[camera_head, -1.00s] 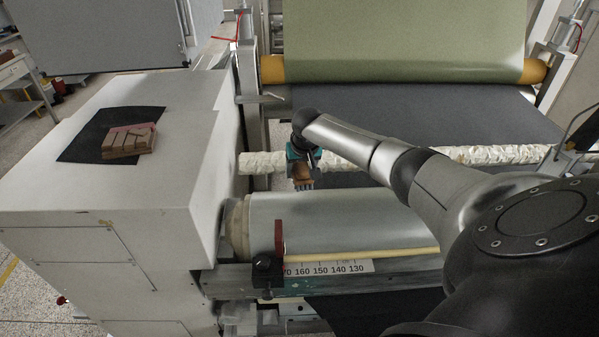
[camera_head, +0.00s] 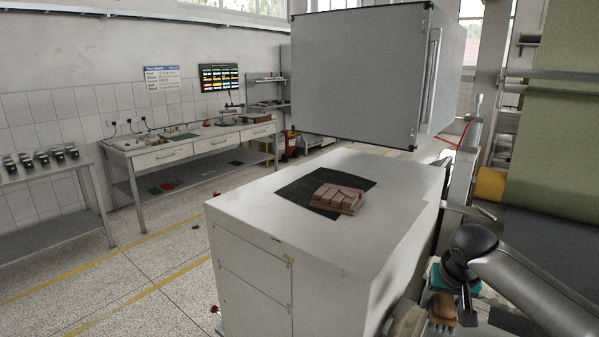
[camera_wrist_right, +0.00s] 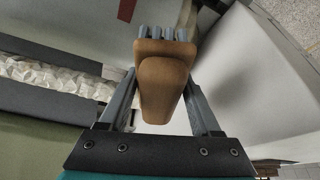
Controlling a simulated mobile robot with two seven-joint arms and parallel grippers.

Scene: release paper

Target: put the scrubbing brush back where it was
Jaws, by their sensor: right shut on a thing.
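The scrubbing brush (camera_head: 442,311) has a brown wooden body and grey bristles. My right gripper (camera_head: 456,297) is shut on it at the lower right of the head view, beside the white machine housing. The right wrist view shows the brush's wooden body (camera_wrist_right: 163,88) between the two grey fingers, with its bristles at the top. The brush is held in the air. My left gripper is not in view.
A white machine housing (camera_head: 360,240) has a black mat (camera_head: 293,190) on top, bearing a ridged wooden block (camera_head: 337,200). A workbench (camera_head: 190,150) and a shelf (camera_head: 50,235) line the left wall. Open floor lies between.

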